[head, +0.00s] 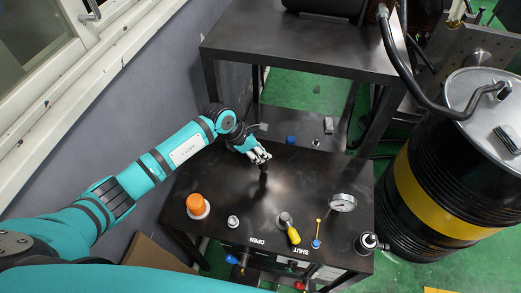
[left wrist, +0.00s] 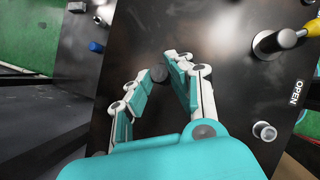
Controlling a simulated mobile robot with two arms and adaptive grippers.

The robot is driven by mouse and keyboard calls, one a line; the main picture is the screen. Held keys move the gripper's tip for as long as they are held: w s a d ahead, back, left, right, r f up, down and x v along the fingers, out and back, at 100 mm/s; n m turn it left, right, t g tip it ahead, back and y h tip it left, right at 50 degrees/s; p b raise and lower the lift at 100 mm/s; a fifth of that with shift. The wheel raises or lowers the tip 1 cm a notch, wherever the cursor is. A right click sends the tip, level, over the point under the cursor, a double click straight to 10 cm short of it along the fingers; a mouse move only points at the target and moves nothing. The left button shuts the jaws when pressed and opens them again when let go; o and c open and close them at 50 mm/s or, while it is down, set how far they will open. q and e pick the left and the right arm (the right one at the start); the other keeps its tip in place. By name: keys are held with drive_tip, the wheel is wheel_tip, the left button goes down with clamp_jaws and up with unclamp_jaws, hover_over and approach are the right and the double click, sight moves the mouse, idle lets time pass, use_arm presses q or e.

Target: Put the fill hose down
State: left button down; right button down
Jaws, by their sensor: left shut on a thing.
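My left gripper (head: 259,157) is low over the dark bench top (head: 300,175), near its back edge. In the left wrist view its two fingers (left wrist: 165,85) are closed around the sides of a small dark round thing (left wrist: 158,73). This may be the end of the fill hose; its black colour blends with the bench, and no hose length shows leading from it. I cannot tell whether it touches the bench. A thick black hose (head: 395,60) arches from the upper right to the drum's lid. My right gripper is not in view.
The bench carries an orange knob (head: 197,205), a yellow-handled lever (head: 292,233), a gauge (head: 343,202) and a small yellow-topped pin (head: 318,232). A higher dark shelf (head: 300,45) stands behind. A black and yellow drum (head: 450,180) stands right. Bare bench surrounds the gripper.

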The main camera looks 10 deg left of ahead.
use_arm(q)
drive_tip(key=shift+f, duration=0.25)
drive_tip(key=shift+f+b, duration=0.3)
drive_tip(key=shift+b, duration=0.1)
drive_tip(key=c, duration=1.2)
unclamp_jaws()
drive_tip(key=shift+r, duration=0.1)
drive_tip(key=shift+r+p, duration=0.5)
drive_tip(key=shift+p, duration=0.15)
drive_tip(key=p+v, duration=0.4)
drive_tip(key=v, duration=0.3)
drive_tip(key=shift+p, duration=0.4)
